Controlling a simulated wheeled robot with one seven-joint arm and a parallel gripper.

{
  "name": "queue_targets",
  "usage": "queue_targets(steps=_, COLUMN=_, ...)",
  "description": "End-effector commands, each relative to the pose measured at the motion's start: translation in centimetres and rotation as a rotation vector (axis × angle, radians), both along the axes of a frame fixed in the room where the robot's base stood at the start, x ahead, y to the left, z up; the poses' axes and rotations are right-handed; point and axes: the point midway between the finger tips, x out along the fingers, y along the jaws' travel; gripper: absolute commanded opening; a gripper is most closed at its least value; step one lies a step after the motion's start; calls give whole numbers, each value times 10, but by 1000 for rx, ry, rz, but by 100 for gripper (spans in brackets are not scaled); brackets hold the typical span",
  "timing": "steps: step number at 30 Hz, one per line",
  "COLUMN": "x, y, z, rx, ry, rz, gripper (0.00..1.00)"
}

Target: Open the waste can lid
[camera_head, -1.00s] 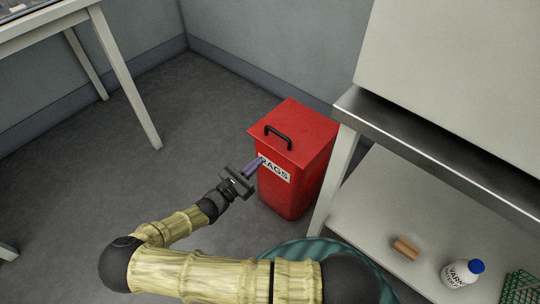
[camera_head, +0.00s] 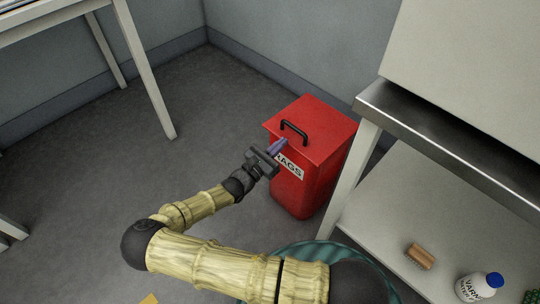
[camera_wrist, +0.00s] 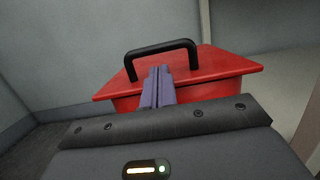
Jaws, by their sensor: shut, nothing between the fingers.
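The red waste can (camera_head: 305,185) stands on the floor, with a label reading "RAGS" on its front. Its red lid (camera_head: 325,129) is closed and carries a black handle (camera_head: 294,131). The lid (camera_wrist: 215,63) and the handle (camera_wrist: 163,50) also show in the wrist view. My gripper (camera_head: 281,145) is at the front edge of the lid, just short of the handle. In the wrist view its purple fingers (camera_wrist: 158,84) are together and empty, pointing toward the handle. I cannot tell whether the fingertips touch the lid.
A steel-topped workbench (camera_head: 450,134) stands right of the can, its leg close beside it. Its lower shelf holds a brush (camera_head: 420,256) and a varnish bottle (camera_head: 479,287). A table (camera_head: 145,70) stands at the left. The floor (camera_head: 150,180) left of the can is clear.

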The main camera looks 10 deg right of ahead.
Motion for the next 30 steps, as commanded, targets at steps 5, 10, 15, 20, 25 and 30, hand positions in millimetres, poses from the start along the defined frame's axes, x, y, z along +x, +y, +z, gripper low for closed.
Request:
queue_targets(steps=5, x=14, y=-20, z=3, rx=1, ry=-1, rz=-2, gripper=0)
queue_targets(steps=10, x=18, y=-26, z=6, rx=0, ry=0, rz=-1, gripper=0)
queue_targets(steps=15, x=18, y=-26, z=6, rx=0, ry=0, rz=-1, gripper=0)
queue_targets(steps=20, x=18, y=-25, z=7, rx=1, ry=1, rz=0, gripper=0)
queue_targets(steps=25, x=19, y=-23, z=10, rx=7, ry=5, rz=4, gripper=0)
queue_targets(steps=30, x=20, y=-17, z=18, rx=25, ry=18, rz=16, gripper=0)
